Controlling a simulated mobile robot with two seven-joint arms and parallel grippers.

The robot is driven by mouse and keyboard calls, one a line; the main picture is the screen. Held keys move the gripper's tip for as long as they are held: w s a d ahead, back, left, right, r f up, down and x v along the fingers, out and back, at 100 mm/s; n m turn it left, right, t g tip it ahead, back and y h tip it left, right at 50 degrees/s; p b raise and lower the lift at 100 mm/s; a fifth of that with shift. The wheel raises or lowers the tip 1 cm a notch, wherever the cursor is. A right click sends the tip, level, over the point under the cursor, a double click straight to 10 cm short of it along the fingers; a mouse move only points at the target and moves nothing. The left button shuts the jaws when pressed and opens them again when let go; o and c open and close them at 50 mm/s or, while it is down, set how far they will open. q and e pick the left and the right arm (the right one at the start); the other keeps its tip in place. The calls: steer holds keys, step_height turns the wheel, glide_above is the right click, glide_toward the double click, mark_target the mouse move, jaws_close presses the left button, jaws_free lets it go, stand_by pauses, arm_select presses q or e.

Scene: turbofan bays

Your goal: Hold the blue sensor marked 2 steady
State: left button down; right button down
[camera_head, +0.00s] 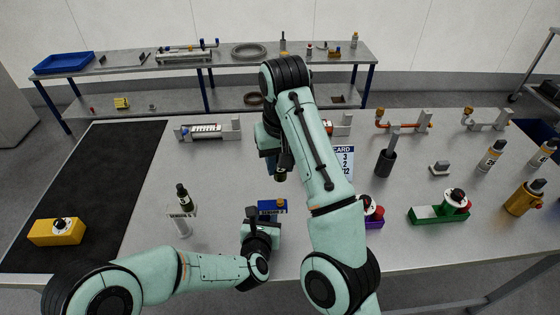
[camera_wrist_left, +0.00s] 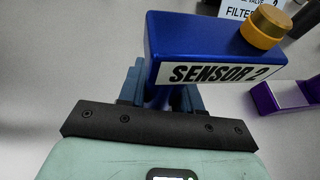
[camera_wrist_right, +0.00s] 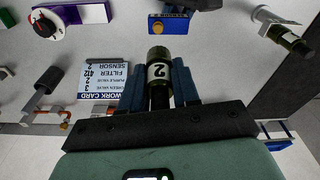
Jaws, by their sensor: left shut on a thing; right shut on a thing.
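The blue sensor (camera_head: 272,207) is a box with a brass-coloured knob on top. Its "SENSOR 2" label shows in the left wrist view (camera_wrist_left: 205,50). My left gripper (camera_wrist_left: 160,95) is shut on it at the table's front part. My right gripper (camera_wrist_right: 160,90) is shut on a dark olive cylinder (camera_wrist_right: 158,60) with a white "2" label, held above the table behind the sensor. The blue sensor also shows in the right wrist view (camera_wrist_right: 168,26), apart from the cylinder. My right arm covers part of the table in the head view.
A white stand with a dark bottle (camera_head: 183,204) is left of the sensor. A yellow block (camera_head: 56,231) lies on the black mat (camera_head: 100,180). Right are a purple valve base (camera_head: 374,222), a green one (camera_head: 425,215) and a work card (camera_head: 343,160). The table's centre-left is clear.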

arm_select(q)
steer(key=c, duration=0.7)
jaws_free()
steer(key=v, duration=1.2)
steer(key=shift+r, duration=0.15)
